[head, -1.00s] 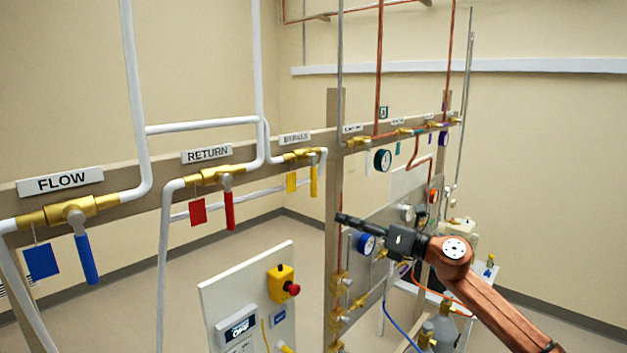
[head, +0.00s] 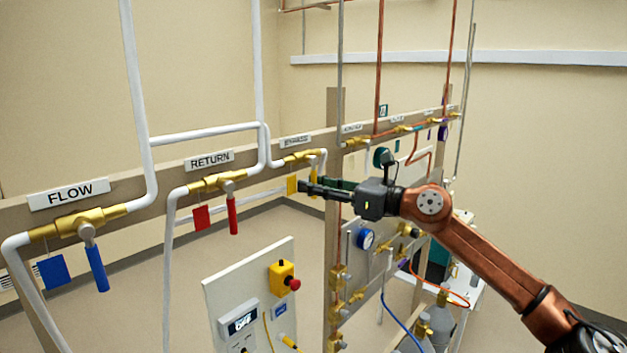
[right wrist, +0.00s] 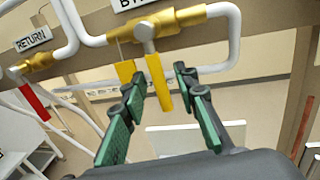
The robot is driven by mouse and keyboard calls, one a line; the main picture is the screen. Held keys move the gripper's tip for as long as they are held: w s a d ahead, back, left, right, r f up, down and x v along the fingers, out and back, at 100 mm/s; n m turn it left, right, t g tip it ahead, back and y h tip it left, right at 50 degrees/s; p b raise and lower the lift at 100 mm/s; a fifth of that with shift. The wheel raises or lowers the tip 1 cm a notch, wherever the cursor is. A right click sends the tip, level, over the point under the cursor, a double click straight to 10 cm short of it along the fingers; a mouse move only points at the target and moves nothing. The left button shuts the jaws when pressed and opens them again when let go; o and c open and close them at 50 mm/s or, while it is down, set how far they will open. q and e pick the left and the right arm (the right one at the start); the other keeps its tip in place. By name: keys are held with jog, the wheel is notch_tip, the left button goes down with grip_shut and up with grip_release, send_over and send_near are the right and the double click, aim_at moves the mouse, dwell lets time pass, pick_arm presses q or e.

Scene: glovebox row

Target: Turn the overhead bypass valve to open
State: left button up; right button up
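The bypass valve (head: 297,160) is a brass body on the rail under the BYPASS sign (head: 295,141). In the right wrist view its yellow lever handle (right wrist: 158,86) hangs almost straight down. A yellow tag (right wrist: 125,72) hangs beside it. My right gripper (right wrist: 156,82) is open, with its green-padded fingers on either side of the handle's lower part. Clear gaps show between pads and handle. In the head view my right gripper (head: 308,187) covers most of the handle. My left gripper is not in view.
The return valve (head: 217,182) with a red handle and the flow valve (head: 80,222) with a blue handle are to the left. White pipes run around the valves. A panel with a red button (head: 294,284) stands below. A post (head: 334,120) stands just right of the bypass valve.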

jog(key=shift+w+a, duration=0.1)
jog(key=shift+w, duration=0.05)
jog(key=shift+c, duration=0.2)
grip_shut()
dwell(0.5)
